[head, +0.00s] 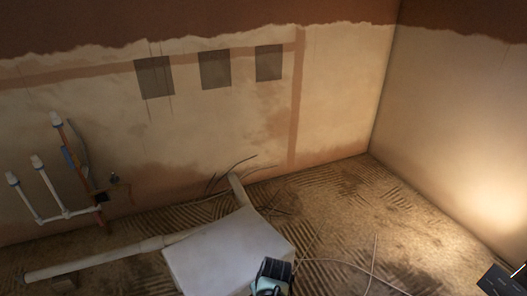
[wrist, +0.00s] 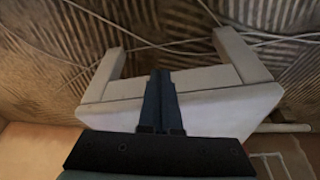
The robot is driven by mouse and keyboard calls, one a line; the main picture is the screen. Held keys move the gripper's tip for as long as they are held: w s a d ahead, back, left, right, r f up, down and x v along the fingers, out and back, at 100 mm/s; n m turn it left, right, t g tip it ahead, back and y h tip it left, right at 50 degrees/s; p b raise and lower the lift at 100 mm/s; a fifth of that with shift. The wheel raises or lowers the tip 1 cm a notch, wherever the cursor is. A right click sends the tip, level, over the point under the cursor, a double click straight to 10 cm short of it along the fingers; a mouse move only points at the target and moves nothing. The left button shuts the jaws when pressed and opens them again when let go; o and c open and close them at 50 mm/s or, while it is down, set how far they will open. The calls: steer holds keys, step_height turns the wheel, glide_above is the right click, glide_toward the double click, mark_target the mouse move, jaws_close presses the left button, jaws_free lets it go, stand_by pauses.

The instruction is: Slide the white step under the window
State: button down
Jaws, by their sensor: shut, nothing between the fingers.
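The white step (head: 228,250) stands on the combed, ridged floor at the lower middle of the head view. In the wrist view the step (wrist: 207,108) shows a pale slab with two blocky legs. My gripper (head: 272,272) is at the step's right front corner in the head view. In the wrist view my gripper's dark fingers (wrist: 161,76) are together and empty, overlapping the slab between the legs. I cannot tell whether they touch it. No window can be made out; the wall has three grey mesh-like squares (head: 215,69).
A long pale pipe (head: 100,262) lies on the floor left of the step. White pipes (head: 50,195) stand by the left wall. Loose wires (head: 230,172) stick out behind the step. A thin cable (head: 345,263) crosses the floor right of it. A dark box (head: 497,282) sits at lower right.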

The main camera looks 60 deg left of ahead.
steer(key=p+v, duration=0.6)
steer(key=v, duration=0.3)
steer(key=shift+r, duration=0.35)
steer(key=shift+a, duration=0.1)
